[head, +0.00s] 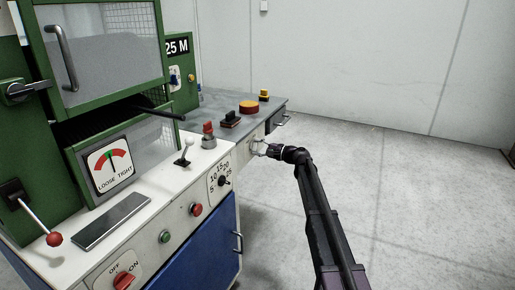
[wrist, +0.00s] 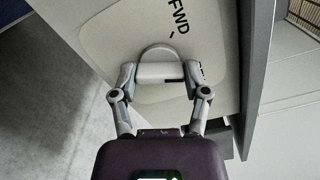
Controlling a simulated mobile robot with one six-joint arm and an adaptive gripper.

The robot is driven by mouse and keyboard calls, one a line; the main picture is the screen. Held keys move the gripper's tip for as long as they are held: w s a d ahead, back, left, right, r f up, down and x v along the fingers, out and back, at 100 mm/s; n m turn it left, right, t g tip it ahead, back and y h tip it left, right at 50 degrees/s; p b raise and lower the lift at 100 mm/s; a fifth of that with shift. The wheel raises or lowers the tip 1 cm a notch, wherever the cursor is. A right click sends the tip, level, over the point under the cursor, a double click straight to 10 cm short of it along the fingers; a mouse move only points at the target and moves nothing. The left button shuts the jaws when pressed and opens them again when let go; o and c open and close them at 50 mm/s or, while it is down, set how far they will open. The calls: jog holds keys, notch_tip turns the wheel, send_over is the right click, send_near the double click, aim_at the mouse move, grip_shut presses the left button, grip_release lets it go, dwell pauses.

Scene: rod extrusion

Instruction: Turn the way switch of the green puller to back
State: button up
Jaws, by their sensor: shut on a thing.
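The green puller (head: 105,110) fills the left of the head view. Its white side panel shows at the far right end, where my gripper (head: 262,148) reaches it. In the wrist view, my gripper (wrist: 160,76) is shut on a pale grey switch knob (wrist: 160,69), one finger on each side. The knob sits on a light plate (wrist: 115,30) with the printed word FWD (wrist: 178,15) above and right of it. A short dark mark lies between the word and the knob.
A white lever (head: 185,150), a red-topped switch (head: 208,130), a large orange-red button (head: 249,106) and a yellow-topped button (head: 264,94) stand on the bench top near my arm. A dial (head: 222,182) is on the front. The floor at the right is clear.

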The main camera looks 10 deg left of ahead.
jog(key=m, duration=0.4)
jog(key=shift+w+m, duration=0.1)
jog(key=shift+m, duration=0.3)
jog(key=o, duration=1.2)
jog(key=shift+c, duration=0.2)
jog(key=shift+d, duration=0.1)
jog(key=v, duration=1.2)
